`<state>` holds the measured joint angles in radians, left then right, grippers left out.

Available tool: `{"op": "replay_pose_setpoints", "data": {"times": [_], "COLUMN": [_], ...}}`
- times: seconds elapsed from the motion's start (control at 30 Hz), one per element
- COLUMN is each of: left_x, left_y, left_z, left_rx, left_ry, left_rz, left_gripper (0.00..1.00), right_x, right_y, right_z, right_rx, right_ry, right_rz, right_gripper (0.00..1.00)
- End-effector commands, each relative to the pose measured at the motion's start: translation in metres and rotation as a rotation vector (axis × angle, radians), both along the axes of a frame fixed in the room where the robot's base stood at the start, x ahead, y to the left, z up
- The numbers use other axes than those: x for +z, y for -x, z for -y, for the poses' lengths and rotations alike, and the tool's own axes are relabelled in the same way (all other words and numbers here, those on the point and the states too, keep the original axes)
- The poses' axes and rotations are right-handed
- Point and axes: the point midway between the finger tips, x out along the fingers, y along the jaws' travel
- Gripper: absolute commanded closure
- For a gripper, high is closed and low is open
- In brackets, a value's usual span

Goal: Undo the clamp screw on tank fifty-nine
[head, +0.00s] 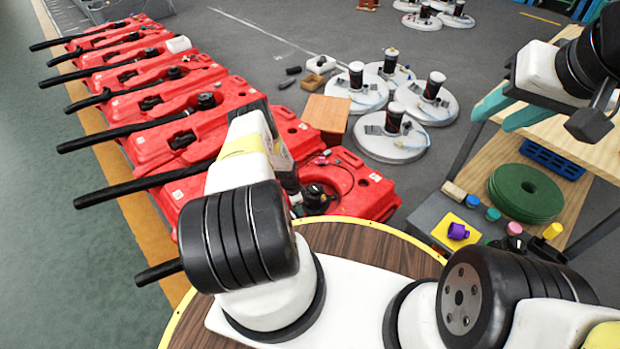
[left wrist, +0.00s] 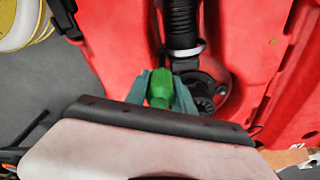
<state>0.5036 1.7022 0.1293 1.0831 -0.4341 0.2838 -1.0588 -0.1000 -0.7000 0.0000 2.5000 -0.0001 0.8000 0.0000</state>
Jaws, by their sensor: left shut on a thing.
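Red tanks stand in a row; the nearest red tank (head: 372,193) has a black round fitting (head: 318,196) beside my left arm. I cannot read its number. In the left wrist view a red tank (left wrist: 252,40) fills most of the picture, with a black ribbed hose (left wrist: 182,28) running into a dark round fitting (left wrist: 212,85). My left gripper (left wrist: 160,85) has its teal fingers shut on a green knob (left wrist: 160,90) beside the hose end. What lies under the knob is hidden. My right gripper (head: 491,119) is open and empty near the wooden bench, its teal fingers apart.
Several round white scrubber heads (head: 390,145) stand on the grey floor beyond the tanks. A brown box (head: 325,118) is beside the tanks. At right, a wooden bench (head: 580,170) carries green round pads (head: 526,190) and a blue crate (head: 552,159). A yellow tray (head: 440,233) holds a purple part.

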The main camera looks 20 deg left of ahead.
Motion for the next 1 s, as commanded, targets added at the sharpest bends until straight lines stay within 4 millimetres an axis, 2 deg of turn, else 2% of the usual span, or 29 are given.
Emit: {"op": "replay_pose_setpoints", "data": {"times": [0.2, 0.8, 1.0], "left_x": [0.001, 0.046, 0.051], "left_y": [0.000, -0.001, 0.000], "left_z": [0.000, -0.001, 0.000], "left_rx": [-0.125, -0.125, -0.125], "left_ry": [0.001, 0.000, 0.000], "left_rz": [0.000, 0.001, 0.001], "left_gripper": [1.00, 1.00, 1.00], "right_x": [0.000, 0.000, 0.000], "right_y": [0.000, 0.000, 0.000], "right_z": [0.000, 0.000, 0.000], "right_rx": [0.000, 0.000, 0.000], "right_ry": [0.000, 0.000, 0.000], "right_rz": [0.000, 0.000, 0.000], "right_gripper": [0.64, 0.64, 0.64]}}
